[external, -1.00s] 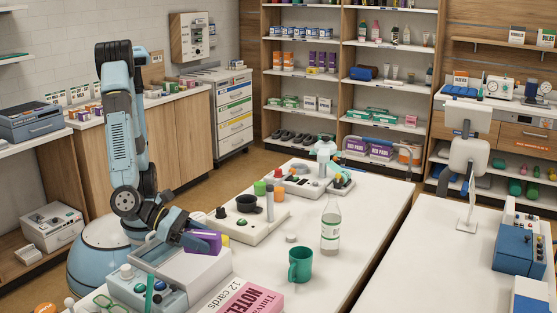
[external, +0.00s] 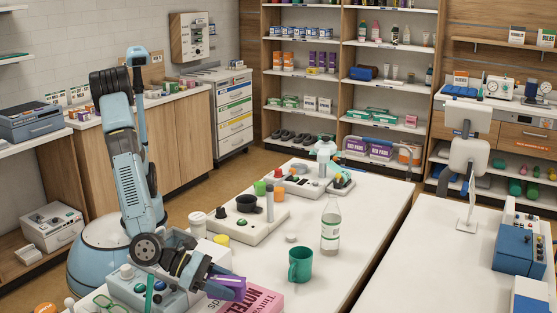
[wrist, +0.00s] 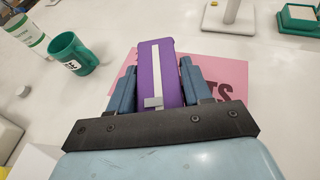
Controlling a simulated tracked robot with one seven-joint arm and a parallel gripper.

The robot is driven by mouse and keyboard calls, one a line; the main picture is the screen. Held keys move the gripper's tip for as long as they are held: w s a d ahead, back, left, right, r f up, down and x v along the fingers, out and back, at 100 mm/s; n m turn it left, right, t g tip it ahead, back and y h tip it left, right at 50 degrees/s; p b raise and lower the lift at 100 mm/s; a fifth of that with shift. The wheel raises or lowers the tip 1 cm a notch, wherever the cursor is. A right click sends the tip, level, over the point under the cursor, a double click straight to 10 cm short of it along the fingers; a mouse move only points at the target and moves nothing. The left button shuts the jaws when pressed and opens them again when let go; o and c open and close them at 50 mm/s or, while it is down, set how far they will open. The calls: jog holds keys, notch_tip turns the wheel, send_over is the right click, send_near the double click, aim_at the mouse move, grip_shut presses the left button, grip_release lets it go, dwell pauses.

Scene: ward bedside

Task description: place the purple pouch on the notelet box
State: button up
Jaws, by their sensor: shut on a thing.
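The purple pouch (external: 228,287) is held between the fingers of my gripper (external: 215,285). In the wrist view the pouch (wrist: 158,75) shows a pale strip along its length, with a blue-grey finger of my gripper (wrist: 158,92) on each side. The pink notelet box (external: 262,299) lies on the table at the bottom of the external view. In the wrist view the box (wrist: 225,72) is behind and below the pouch, partly hidden by it and by the fingers. The pouch overlaps the box's left part in the external view; I cannot tell whether they touch.
A green mug (external: 300,265) and a clear bottle (external: 330,228) stand beyond the box. A white block (external: 213,252) and a yellow-lidded jar (external: 221,241) are behind my gripper. A grey-blue device (external: 150,290) is to the left. The table right of the mug is clear.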

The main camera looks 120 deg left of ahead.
jog(key=shift+f, duration=1.35)
jog(key=o, duration=1.1)
jog(key=shift+f, duration=0.1)
